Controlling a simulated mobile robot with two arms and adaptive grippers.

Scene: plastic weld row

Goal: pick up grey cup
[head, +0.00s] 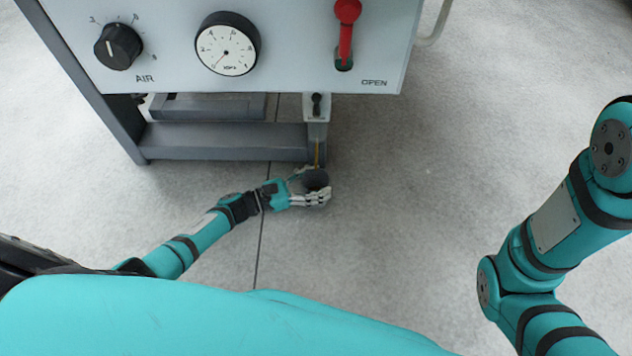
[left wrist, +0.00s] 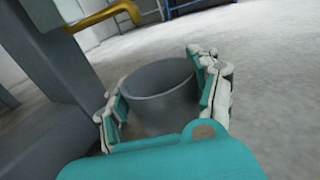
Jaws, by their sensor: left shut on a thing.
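The grey cup (head: 316,179) is a small dark grey round vessel. It is low down by the right front foot of the machine stand in the head view. My left gripper (head: 312,187) is shut on it, with a finger on either side. In the left wrist view the grey cup (left wrist: 160,85) sits between the fingers of my left gripper (left wrist: 165,100), its top facing up and slightly tilted. I cannot tell whether it touches anything below. My right gripper is out of view; only my right arm shows at the right.
A grey machine panel (head: 290,70) with an AIR knob (head: 118,46), a round gauge (head: 227,43) and a red lever (head: 346,30) stands above. A brass pipe (left wrist: 105,17) is near the cup. A dark stand base (head: 225,140) lies left of it. Open concrete floor (head: 430,180) is to the right.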

